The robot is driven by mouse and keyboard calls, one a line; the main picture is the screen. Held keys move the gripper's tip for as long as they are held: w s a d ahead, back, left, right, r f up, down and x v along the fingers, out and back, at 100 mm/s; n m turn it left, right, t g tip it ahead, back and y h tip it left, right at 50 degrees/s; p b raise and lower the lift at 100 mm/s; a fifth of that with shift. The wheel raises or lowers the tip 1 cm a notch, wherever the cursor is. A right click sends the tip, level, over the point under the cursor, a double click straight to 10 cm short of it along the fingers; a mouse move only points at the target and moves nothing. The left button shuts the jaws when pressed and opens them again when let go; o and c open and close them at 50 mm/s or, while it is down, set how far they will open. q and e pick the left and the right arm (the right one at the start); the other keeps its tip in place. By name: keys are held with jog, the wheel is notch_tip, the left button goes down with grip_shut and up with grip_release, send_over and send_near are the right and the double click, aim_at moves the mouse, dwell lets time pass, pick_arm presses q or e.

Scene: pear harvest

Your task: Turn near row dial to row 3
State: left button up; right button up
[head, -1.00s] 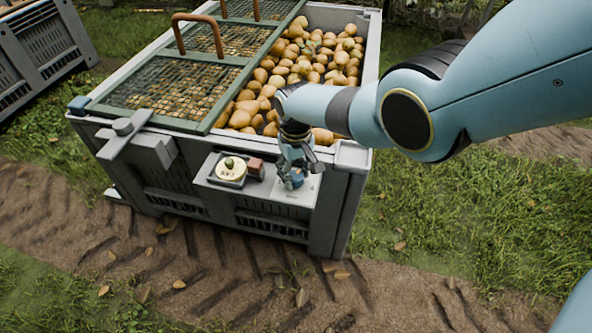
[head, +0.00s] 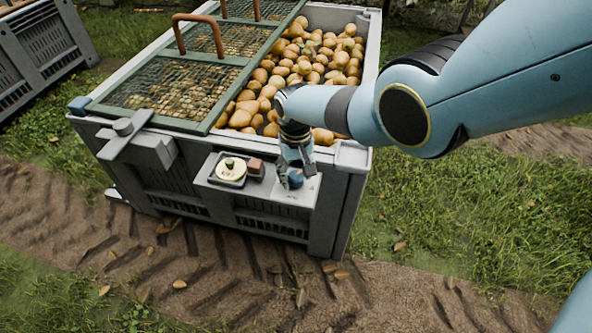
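A grey shelf (head: 272,194) juts from the near wall of the pear bin. It holds a round cream dial (head: 230,168) with a small knob on top; its markings are too small to read. To its right, past a red-brown block (head: 256,166), is a blue knob (head: 295,180). My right gripper (head: 295,174) reaches down over the blue knob, its fingers apart on either side of it; whether they touch it I cannot tell. The gripper is clear of the cream dial. My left gripper is not in view.
The grey bin (head: 330,215) is full of pears (head: 300,65), partly covered by a green mesh lid (head: 180,90) with brown handles. A grey lever (head: 125,138) is on the bin's left front. Another bin (head: 45,45) stands upper left. Grass and dirt lie in front.

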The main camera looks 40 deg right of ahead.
aim_at(296, 175)
jog(key=shift+o, duration=1.3)
notch_tip(296, 175, up, 12)
jog(key=s+f+n, duration=0.1)
jog(key=s+f, duration=0.9)
jog(key=s, duration=0.5)
jog(key=s+f+n, duration=0.1)
jog(key=s+f, duration=1)
jog(key=s, duration=0.5)
jog(key=s+f+n, duration=0.1)
jog(key=s+f, duration=0.9)
jog(key=s, duration=0.6)
jog(key=shift+s+f+n+t+h, duration=0.15)
jog(key=shift+s+n+t+h, duration=0.1)
jog(key=shift+n+t+h, duration=0.15)
